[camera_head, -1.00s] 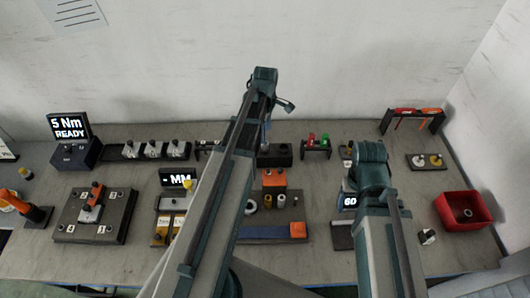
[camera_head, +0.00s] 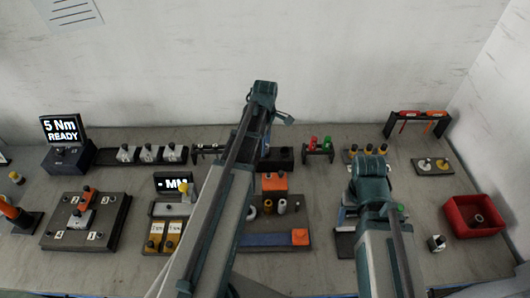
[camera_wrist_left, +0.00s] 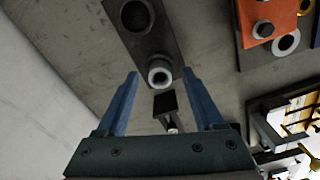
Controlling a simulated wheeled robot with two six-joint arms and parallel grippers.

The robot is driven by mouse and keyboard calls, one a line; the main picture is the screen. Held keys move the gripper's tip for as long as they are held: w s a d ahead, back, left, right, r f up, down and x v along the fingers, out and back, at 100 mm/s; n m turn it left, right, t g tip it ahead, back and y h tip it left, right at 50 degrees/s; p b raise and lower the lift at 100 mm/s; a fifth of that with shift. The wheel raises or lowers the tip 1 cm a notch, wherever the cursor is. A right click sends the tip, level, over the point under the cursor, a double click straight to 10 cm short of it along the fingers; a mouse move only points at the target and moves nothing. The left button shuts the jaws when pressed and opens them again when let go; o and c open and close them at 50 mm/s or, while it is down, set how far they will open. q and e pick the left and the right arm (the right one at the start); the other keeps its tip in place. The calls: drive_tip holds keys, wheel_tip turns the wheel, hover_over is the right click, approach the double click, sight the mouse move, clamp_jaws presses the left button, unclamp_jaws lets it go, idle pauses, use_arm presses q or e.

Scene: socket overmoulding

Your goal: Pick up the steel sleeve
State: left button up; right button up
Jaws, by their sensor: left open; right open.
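In the left wrist view a light grey hollow sleeve (camera_wrist_left: 160,73), which looks like the steel sleeve, stands upright at the near end of a dark block (camera_wrist_left: 172,40). My left gripper (camera_wrist_left: 160,80) is open, with its two blue fingers apart on either side of the sleeve in the picture. Nothing is held; I cannot tell the remaining distance to the sleeve. In the head view the dark block (camera_head: 283,160) shows to the right of my left arm, which hides the sleeve and the gripper fingers. My right arm shows at the right, but its gripper fingers are hidden.
An orange block (camera_head: 273,183) and a board with rings (camera_head: 267,206) lie in front of the dark block. A rack with red and green parts (camera_head: 319,148) stands right of it. A red bin (camera_head: 457,215) is at the far right. The wall rises behind the table.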

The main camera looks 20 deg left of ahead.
use_arm(q)
clamp_jaws()
drive_tip(key=shift+r, duration=0.1)
use_arm(e)
drive_tip(key=shift+r, duration=0.15)
